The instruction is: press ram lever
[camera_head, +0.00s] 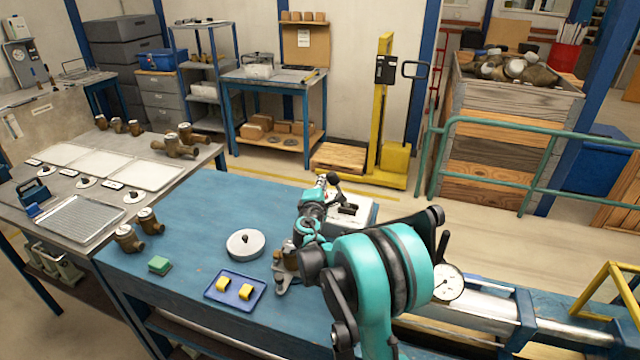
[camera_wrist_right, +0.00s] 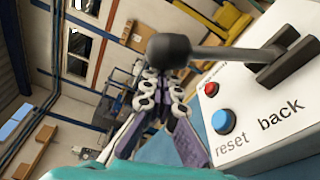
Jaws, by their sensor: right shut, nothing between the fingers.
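The ram lever is a black rod with a round knob on a white control box. Its knob (camera_head: 334,179) shows in the head view beside my right gripper (camera_head: 322,183). In the right wrist view the lever knob (camera_wrist_right: 168,50) is large, with the rod running right to a dark slot in the control box (camera_wrist_right: 255,110). My right gripper (camera_wrist_right: 160,88) is shut and empty, its fingers behind and below the knob in that picture. I cannot tell whether they touch the lever. My left gripper is in neither view.
The box carries a blue button (camera_wrist_right: 223,121) marked "reset" and a red button (camera_wrist_right: 211,89). On the blue bench stand a white round lid (camera_head: 245,244), a blue tray (camera_head: 234,290) with yellow pieces and a green sponge (camera_head: 159,265). A dial gauge (camera_head: 448,283) is at right.

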